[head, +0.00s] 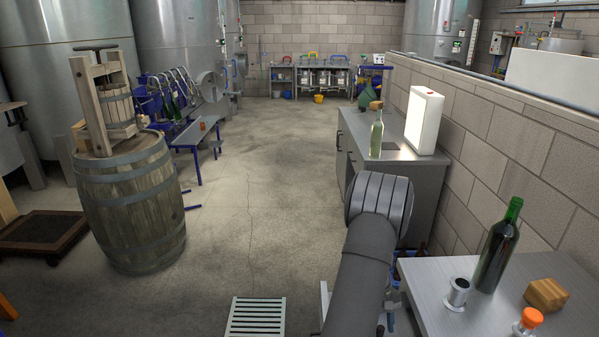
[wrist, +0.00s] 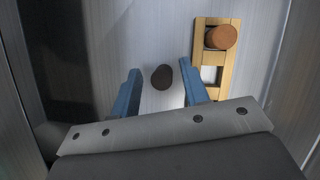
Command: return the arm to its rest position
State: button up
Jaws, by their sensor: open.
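In the wrist view my gripper (wrist: 160,88) shows two blue fingers spread apart, pointing down at a grey metal surface (wrist: 100,40). A small dark brown, cork-like piece (wrist: 162,77) shows in the gap between the fingers, with space on both sides. I cannot tell its height relative to the fingertips. To the right is a light wooden holder (wrist: 203,57) with a brown cork (wrist: 220,37) in its upper opening; its lower opening looks empty. In the head view my dark arm reaches forward at the lower middle, and my gripper is hidden there.
A steel-grey cabinet (head: 347,165) carries a clear bottle (head: 376,135) and a white lit panel (head: 424,120). The near table (head: 430,290) holds a dark green bottle (head: 497,248), a metal cup (head: 458,293), a wooden block (head: 546,295) and an orange-capped item (head: 530,320). A barrel (head: 132,205) stands left.

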jog(key=shift+r, duration=1.25)
jog(key=shift+f, duration=0.1)
